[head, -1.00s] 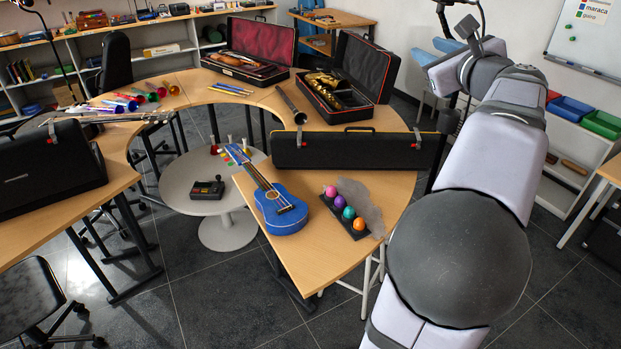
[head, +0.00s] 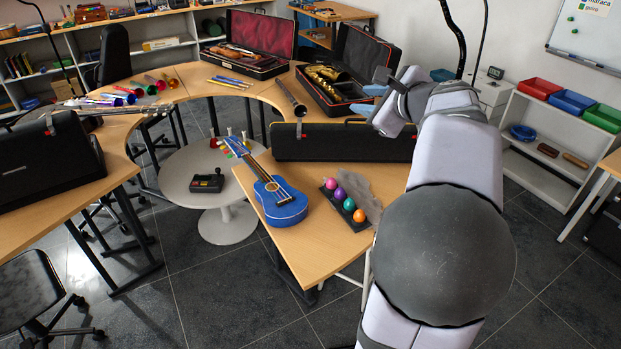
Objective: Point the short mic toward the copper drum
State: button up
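My gripper (head: 372,92) is at the upper right of the head view, beside the open case with the brass instrument. Its pale blue fingertips look apart, with nothing seen between them. Two thin black stand poles, one curved (head: 461,38) and one straighter (head: 482,42), rise behind my arm. Their lower parts are hidden by the arm, and I cannot make out a short mic on them. Another thin dark stand (head: 50,45) stands at the upper left. I cannot pick out a copper drum in this view.
A brass instrument (head: 330,78) lies in an open case (head: 369,50). A closed black case (head: 320,143), blue ukulele (head: 281,204) and colored eggs (head: 348,204) lie on the curved table (head: 310,250). A white shelf (head: 548,180) with bins stands right.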

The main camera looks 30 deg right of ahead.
jog(key=a+f+n+g+y+b, duration=0.1)
jog(key=a+f+n+g+y, duration=0.2)
jog(key=a+f+n, duration=0.5)
jog(key=shift+s+a+f+g+b, duration=0.35)
jog(key=shift+a+f+g, duration=0.35)
jog(key=shift+a+f, duration=2.7)
jog(key=shift+d+f, duration=0.25)
jog(key=shift+d, duration=0.05)
